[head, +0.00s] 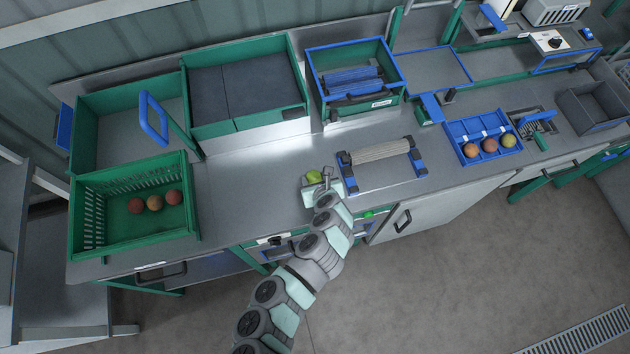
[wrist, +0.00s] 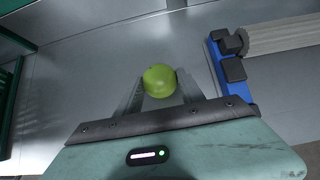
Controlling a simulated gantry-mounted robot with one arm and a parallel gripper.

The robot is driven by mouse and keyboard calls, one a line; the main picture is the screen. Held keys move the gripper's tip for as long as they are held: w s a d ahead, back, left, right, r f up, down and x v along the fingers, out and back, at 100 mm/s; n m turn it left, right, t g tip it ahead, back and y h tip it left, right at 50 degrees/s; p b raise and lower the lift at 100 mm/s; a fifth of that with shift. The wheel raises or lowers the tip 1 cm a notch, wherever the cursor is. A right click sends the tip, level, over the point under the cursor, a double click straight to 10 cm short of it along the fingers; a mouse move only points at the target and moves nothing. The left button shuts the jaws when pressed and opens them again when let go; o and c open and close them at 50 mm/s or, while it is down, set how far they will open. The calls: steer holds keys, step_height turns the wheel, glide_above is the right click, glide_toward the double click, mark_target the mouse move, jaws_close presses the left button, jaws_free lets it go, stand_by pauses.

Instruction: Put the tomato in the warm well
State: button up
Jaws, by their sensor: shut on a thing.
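A green tomato (head: 313,175) is between the fingers of my gripper (head: 318,181), over the middle of the grey worktop. In the wrist view the tomato (wrist: 160,77) sits between the two fingertips of my gripper (wrist: 162,85), which is shut on it. Whether it touches the worktop below is hard to tell. No place is clearly marked as the warm well, so I cannot tell which it is.
A roller stand with blue ends (head: 381,154) is close right of my gripper; it shows in the wrist view too (wrist: 231,70). Green-framed bins (head: 246,122) stand behind. Worktop left of my gripper is clear.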

step_height(320, 180, up, 18)
step_height(320, 180, up, 12)
steer(key=m+h+p, duration=0.2)
steer(key=m+p, duration=0.1)
steer(key=p, duration=0.6)
glide_above(315, 179)
steer(key=w, duration=0.3)
steer(key=shift+a, duration=0.1)
